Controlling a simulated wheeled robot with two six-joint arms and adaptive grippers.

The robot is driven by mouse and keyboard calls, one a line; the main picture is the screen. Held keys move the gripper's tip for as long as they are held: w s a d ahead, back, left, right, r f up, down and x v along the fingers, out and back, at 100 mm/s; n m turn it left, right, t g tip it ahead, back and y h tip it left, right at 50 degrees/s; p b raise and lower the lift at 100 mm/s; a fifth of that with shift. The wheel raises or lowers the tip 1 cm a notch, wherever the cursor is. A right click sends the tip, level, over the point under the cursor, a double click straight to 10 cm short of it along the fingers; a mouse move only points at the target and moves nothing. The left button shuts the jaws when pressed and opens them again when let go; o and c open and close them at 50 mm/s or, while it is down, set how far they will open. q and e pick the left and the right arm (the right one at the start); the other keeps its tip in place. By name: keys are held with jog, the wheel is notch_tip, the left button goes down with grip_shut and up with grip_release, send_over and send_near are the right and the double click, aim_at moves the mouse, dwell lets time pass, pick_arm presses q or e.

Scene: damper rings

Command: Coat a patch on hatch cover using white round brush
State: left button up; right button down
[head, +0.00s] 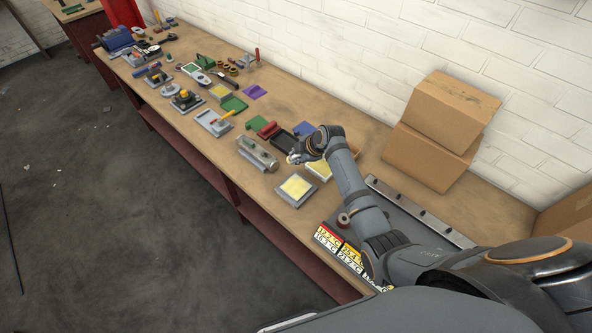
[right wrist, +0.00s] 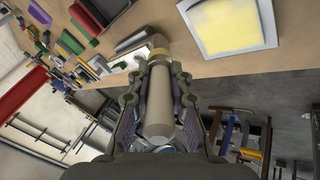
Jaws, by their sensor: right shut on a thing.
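My right gripper (head: 297,158) is over the workbench, near a light grey plate with a pale yellow square (head: 296,188). In the right wrist view its fingers (right wrist: 160,85) are shut around the beige handle of a round brush (right wrist: 158,100), which has a gold-coloured band. The brush tip is hard to make out. The grey plate, likely the hatch cover, shows in the right wrist view (right wrist: 190,12) at the upper right, apart from the brush. A pale yellow tray (head: 320,171) lies partly behind my right gripper. My left gripper is not in view.
A metal cylinder piece (head: 257,153) lies just left of the gripper. A dark tray (head: 284,142) and a red block (head: 268,130) are behind it. Cardboard boxes (head: 430,155) stand at the wall. Many tools crowd the far bench.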

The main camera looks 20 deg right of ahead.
jog(key=shift+r, duration=0.1)
jog(key=shift+w+a+g+h+p, duration=0.1)
jog(key=shift+w+g+h+p, duration=0.1)
jog(key=shift+g+h+p, duration=0.15)
jog(key=shift+w+a+f+g+h, duration=0.2)
jog(key=shift+f+g+h, duration=0.15)
jog(key=shift+g, duration=0.4)
jog(key=shift+d, duration=0.1)
